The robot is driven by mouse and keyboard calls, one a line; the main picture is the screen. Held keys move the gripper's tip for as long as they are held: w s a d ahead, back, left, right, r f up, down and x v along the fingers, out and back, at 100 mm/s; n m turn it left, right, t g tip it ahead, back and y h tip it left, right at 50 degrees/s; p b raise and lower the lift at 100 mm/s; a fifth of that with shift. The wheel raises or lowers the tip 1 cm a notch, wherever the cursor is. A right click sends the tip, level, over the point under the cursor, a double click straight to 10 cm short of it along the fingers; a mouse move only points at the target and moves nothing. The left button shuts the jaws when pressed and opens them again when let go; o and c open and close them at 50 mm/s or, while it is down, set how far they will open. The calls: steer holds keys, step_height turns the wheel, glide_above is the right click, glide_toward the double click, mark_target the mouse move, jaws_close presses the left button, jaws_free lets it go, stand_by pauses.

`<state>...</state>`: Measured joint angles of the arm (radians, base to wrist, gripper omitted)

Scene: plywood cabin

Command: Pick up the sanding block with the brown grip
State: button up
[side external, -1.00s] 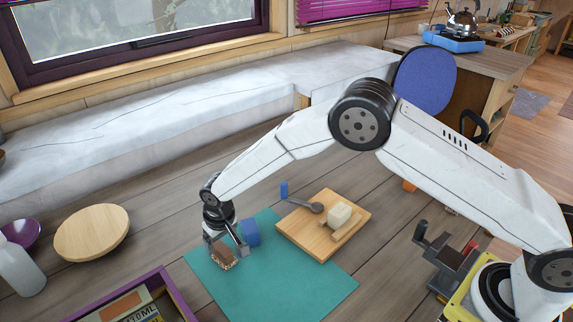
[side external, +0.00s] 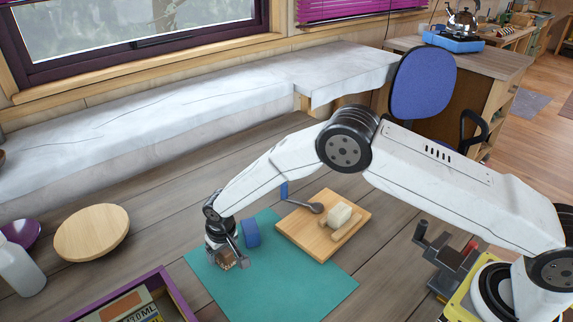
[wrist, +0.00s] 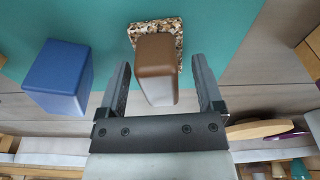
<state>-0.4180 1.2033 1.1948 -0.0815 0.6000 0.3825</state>
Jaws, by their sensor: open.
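The sanding block with the brown grip (wrist: 156,55) shows in the wrist view, with a speckled base under a brown top. It stands on the teal mat (side external: 290,285), and its brown grip reaches in between the two fingers. My gripper (wrist: 160,75) is open around it, with a finger on each side and a visible gap to each. In the side external view my gripper (side external: 229,262) is low over the mat and hides part of the sanding block (side external: 228,262). A blue block (wrist: 58,77) stands to the left in the wrist view, outside the fingers; it also shows in the side external view (side external: 250,233).
A purple-edged tray (side external: 178,295) is at the front left. A round wooden lid (side external: 92,232) and white bottle (side external: 20,268) stand farther left.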

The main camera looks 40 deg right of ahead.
stand_by(0.3)
jaws_close()
steer(key=shift+r, duration=0.2)
steer(key=shift+r, duration=1.5)
steer(key=s+d+r, duration=0.2)
steer(key=s+r, duration=0.2)
steer(key=s, duration=0.2)
steer(key=s+d+r, duration=0.2)
steer(key=s+r, duration=0.3)
steer(key=s, duration=0.2)
steer(key=shift+d+r, duration=0.3)
steer(key=shift+d, duration=0.05)
